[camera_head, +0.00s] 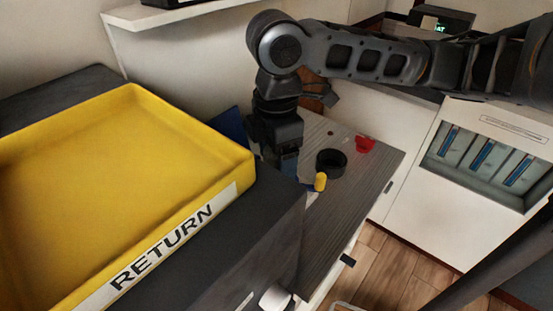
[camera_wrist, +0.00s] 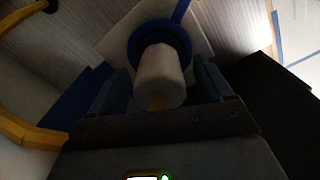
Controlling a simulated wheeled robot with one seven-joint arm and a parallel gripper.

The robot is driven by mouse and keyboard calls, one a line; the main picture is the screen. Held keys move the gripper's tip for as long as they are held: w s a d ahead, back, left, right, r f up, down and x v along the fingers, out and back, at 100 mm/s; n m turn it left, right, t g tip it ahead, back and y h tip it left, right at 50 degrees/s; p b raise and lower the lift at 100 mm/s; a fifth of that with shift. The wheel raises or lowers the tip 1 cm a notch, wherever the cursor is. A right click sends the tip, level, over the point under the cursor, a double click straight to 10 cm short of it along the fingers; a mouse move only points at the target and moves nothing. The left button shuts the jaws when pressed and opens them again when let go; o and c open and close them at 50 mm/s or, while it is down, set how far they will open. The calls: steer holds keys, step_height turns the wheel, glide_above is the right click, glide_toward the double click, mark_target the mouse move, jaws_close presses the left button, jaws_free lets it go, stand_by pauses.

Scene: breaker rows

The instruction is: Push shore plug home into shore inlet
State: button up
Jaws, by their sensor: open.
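In the wrist view, a pale cylinder, seemingly the shore plug (camera_wrist: 160,72), stands with its far end inside a round blue collar. The collar, seemingly the shore inlet (camera_wrist: 162,27), sits on a pale square plate. An orange-brown strip shows at the plug's near end. My gripper (camera_wrist: 161,84) is open, with one dark finger on each side of the plug and narrow dark gaps between. How deep the plug sits is hard to tell. In the head view my gripper (camera_head: 275,150) points down behind the dark cabinet, its fingertips hidden; plug and inlet are not clearly visible there.
A yellow RETURN tray (camera_head: 215,215) lies on the dark cabinet at left. A black cup (camera_head: 331,163), a small yellow piece (camera_head: 320,181) and a red piece (camera_head: 365,144) are on the grey counter (camera_head: 340,205). A yellow hoop (camera_wrist: 35,138) curves close by at left in the wrist view.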

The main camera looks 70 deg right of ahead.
step_height(320, 180, up, 7)
stand_by(0.3)
steer(key=shift+s, duration=0.1)
stand_by(0.5)
